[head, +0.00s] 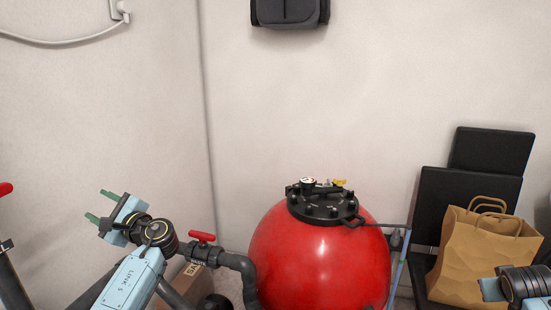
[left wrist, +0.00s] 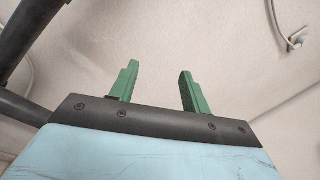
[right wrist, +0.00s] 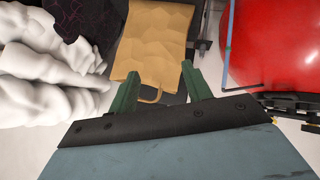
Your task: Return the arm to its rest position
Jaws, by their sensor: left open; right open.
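My left gripper (head: 99,206) is in the head view at the lower left, held up in front of the bare wall, left of the red filter tank. Its two green fingers point left. In the left wrist view the left gripper (left wrist: 160,88) is open with nothing between its fingers. My right arm shows only in part at the head view's lower right edge, its fingertips hidden there. In the right wrist view my right gripper (right wrist: 160,85) is open and empty, with the paper bag (right wrist: 155,40) beyond its fingers.
The red filter tank (head: 310,262) with a black lid (head: 325,212) stands in the middle. A grey pipe with a red-handled valve (head: 202,237) is at its left. The paper bag (head: 478,260) and black panels (head: 492,150) stand at the right. White lumpy material (right wrist: 45,85) lies at left.

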